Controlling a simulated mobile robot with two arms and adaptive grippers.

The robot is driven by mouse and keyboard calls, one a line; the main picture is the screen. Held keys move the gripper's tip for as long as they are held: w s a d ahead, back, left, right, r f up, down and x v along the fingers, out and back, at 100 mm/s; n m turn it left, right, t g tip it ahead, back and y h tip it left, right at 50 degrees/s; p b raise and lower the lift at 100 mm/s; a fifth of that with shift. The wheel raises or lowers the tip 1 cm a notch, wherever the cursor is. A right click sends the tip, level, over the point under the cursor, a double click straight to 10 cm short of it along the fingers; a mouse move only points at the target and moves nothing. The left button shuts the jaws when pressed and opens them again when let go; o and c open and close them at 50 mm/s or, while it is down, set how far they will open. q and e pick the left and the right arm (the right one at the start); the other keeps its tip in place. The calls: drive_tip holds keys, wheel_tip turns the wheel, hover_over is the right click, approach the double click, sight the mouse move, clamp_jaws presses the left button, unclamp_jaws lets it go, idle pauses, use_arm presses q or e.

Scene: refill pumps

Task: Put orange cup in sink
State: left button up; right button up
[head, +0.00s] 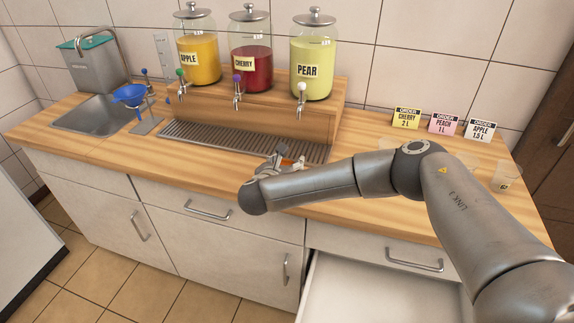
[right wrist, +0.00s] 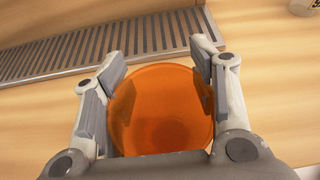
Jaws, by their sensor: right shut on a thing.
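In the right wrist view an orange cup (right wrist: 160,110) sits between the two fingers of my right gripper (right wrist: 160,85), which is shut on it. In the head view the right gripper (head: 274,164) is over the counter, at the right front of the drip grate. The sink (head: 98,116) is a metal basin at the left end of the counter, well left of the gripper. My left gripper is not in view.
The drip grate (head: 215,137) lies below jars of apple, cherry and pear juice. A blue funnel (head: 130,95) on a stand is beside the sink. A grey container (head: 88,68) stands behind it. Order cards (head: 444,123) stand at right. A drawer (head: 385,290) is open below.

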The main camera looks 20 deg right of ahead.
drive_tip(key=o, duration=0.7)
